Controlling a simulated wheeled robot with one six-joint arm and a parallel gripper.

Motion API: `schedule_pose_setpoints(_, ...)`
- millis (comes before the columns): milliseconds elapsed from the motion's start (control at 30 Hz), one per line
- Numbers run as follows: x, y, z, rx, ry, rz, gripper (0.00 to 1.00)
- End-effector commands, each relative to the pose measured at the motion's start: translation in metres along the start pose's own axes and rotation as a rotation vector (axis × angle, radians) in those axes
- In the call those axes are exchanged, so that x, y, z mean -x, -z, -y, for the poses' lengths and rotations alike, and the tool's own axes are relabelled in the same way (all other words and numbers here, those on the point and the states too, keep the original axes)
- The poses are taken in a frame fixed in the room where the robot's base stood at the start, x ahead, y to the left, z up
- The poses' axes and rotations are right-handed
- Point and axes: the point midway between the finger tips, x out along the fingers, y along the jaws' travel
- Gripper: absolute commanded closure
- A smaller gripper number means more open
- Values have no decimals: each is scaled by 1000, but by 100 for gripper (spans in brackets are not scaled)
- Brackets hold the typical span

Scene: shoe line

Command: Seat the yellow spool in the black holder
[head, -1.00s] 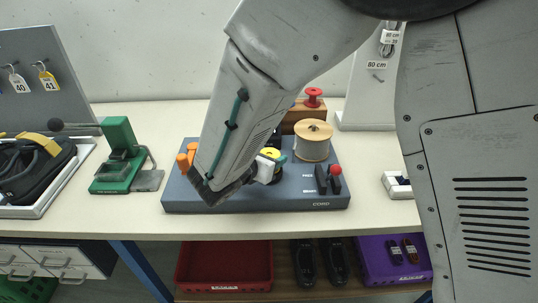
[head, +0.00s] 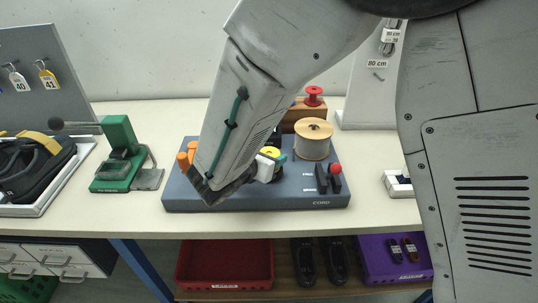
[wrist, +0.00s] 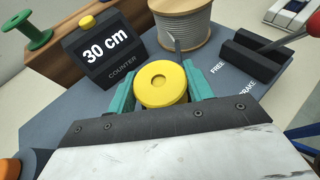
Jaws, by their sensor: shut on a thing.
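The yellow spool (wrist: 161,83) sits between the teal fingers of my gripper (wrist: 160,88) in the wrist view, its round flange with a centre recess facing the camera. The fingers are shut on it from both sides. In the head view the yellow spool (head: 270,153) shows just beyond the end of my arm, low over the grey board, with my gripper (head: 273,159) partly hidden. A dark shape shows just below the spool there. I cannot tell whether it is the black holder, nor whether the spool touches it; the spool's underside is hidden.
The grey board (head: 250,203) carries a large cord reel (head: 313,140), a black lever block (wrist: 255,58) with a red knob and a black "30 cm" counter (wrist: 104,52). A wooden block with a red spool (head: 313,97) stands behind. A green device (head: 121,152) stands left.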

Motion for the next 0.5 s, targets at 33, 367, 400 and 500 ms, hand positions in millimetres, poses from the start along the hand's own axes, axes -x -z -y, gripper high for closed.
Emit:
schedule_pose_setpoints(33, 0, 0, 0, 0, 0, 0, 72)
schedule_pose_setpoints(367, -2, 5, 0, 1, 0, 0, 72)
schedule_pose_setpoints(400, -2, 6, 0, 1, 0, 0, 72)
schedule_pose_setpoints(500, -3, 8, 0, 1, 0, 0, 72)
